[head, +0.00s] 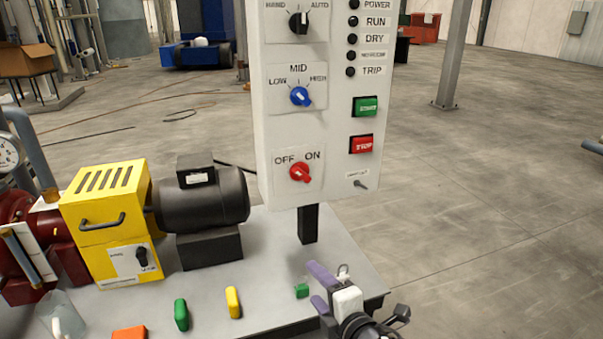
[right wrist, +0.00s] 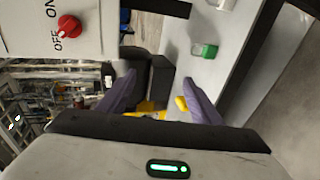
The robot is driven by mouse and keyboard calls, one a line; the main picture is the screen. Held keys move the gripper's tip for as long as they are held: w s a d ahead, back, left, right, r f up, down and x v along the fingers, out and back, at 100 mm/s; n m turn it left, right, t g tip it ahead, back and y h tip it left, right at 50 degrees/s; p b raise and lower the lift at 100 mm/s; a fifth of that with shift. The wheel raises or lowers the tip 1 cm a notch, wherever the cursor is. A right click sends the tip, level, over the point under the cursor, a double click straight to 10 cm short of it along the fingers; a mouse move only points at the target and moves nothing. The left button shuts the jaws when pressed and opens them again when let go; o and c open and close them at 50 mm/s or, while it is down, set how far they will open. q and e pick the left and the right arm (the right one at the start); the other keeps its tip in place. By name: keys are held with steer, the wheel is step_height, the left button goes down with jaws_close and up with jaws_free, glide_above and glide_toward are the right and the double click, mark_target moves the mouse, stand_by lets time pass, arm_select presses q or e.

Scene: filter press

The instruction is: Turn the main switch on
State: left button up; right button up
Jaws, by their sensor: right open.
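The main switch is a red rotary knob (head: 301,172) under the OFF and ON labels, low on the white control panel (head: 275,120). It also shows at the top left of the right wrist view (right wrist: 68,27), where the picture is turned on its side. I cannot tell for sure which label its pointer marks. My right gripper (head: 319,290), with purple fingers, is below the panel at the skid's right edge, apart from the knob. Its fingers (right wrist: 160,82) are spread and nothing is between them. My left gripper is not in view.
Above the red knob are a blue knob (head: 301,96) and a black knob (head: 299,22). Green START (head: 365,106) and red STOP (head: 361,144) buttons sit to the right. A dark motor (head: 205,200) and yellow box (head: 105,225) stand left. Small coloured blocks lie on the grey skid.

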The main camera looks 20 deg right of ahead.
mark_target(305, 176)
steer(key=w+d+r+n+t+h, duration=0.1)
steer(key=w+d+r+n+t, duration=0.1)
steer(key=w+r+n, duration=0.45)
steer(key=w+d+r+n+t, duration=0.1)
steer(key=w+r+n+t, duration=0.15)
steer(key=r, duration=0.75)
steer(key=shift+m+g, duration=0.35)
steer(key=shift+m, duration=0.15)
steer(key=w, duration=0.8)
steer(key=shift+w, duration=0.95)
steer(key=c, duration=1.1)
steer(key=shift+o, duration=0.2)
